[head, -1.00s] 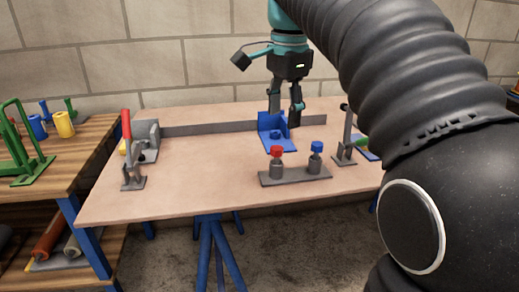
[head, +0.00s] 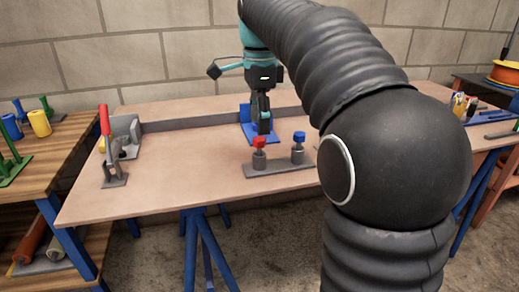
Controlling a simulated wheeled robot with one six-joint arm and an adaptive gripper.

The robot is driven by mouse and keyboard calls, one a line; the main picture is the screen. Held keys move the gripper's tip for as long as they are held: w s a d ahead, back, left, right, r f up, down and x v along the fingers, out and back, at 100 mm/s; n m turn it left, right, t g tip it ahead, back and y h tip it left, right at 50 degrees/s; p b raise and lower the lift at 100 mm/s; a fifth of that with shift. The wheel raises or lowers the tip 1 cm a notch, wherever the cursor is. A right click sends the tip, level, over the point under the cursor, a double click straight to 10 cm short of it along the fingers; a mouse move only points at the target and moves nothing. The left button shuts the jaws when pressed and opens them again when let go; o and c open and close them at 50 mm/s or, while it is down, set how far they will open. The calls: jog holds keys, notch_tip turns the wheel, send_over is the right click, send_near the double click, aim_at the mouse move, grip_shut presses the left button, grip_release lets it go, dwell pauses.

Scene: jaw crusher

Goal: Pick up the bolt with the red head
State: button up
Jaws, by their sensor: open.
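The bolt with the red head (head: 259,143) stands upright in a grey holder plate (head: 280,169) on the table. A bolt with a blue head (head: 299,137) stands to its right in the same plate. My gripper (head: 264,128) points down above and behind the red-headed bolt, in front of a blue bracket (head: 245,122). It is open and empty. The finger gap is seen edge-on, and I cannot tell the exact distance to the bolt.
A red-handled clamp (head: 107,140) stands at the table's left beside a grey block (head: 127,129). A grey rail (head: 185,124) runs along the back. The front left of the table (head: 170,175) is clear.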

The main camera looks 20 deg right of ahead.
aim_at(259, 139)
jog(key=shift+a+f+b, duration=0.15)
jog(key=shift+f+b, duration=0.35)
jog(key=shift+f, duration=2.4)
grip_shut()
